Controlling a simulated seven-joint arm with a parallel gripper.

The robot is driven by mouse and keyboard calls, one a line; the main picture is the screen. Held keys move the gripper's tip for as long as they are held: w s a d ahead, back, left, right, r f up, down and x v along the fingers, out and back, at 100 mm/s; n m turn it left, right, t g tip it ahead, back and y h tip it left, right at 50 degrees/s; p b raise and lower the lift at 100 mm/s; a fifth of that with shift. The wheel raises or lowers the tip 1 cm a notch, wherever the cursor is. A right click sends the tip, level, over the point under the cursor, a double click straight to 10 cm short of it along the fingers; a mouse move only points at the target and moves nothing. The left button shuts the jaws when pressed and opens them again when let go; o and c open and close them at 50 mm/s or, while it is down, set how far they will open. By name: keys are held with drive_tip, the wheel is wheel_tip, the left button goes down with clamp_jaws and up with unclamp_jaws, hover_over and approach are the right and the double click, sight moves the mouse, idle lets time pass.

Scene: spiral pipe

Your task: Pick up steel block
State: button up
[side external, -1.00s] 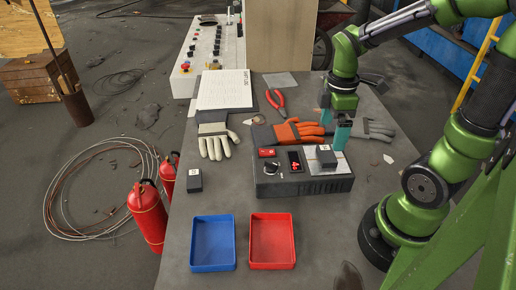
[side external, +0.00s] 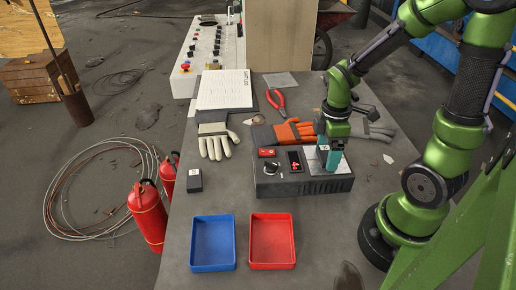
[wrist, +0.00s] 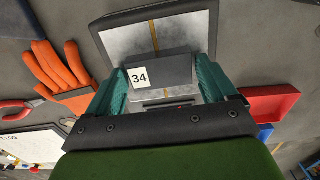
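A dark grey block with a white label reading 34 (wrist: 163,72) sits on the metal plate of the scale-like box. In the side external view this block (side external: 324,150) is partly hidden by my gripper. My gripper (side external: 329,156) is lowered over it, pointing down. In the wrist view the teal fingers of my gripper (wrist: 163,85) stand on either side of the block, very close to its sides and seemingly open. A second small dark block with a white label (side external: 194,181) lies on the table at the left. I cannot tell from looks which block is steel.
The black box (side external: 280,183) has a red display and a knob. A blue tray (side external: 212,268) and a red tray (side external: 272,266) stand in front. Gloves (side external: 214,141), orange gloves (side external: 289,131) and red pliers (side external: 276,100) lie behind. Table around the left block is clear.

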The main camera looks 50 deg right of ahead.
drive_tip(key=shift+r, duration=0.1)
drive_tip(key=c, duration=1.2)
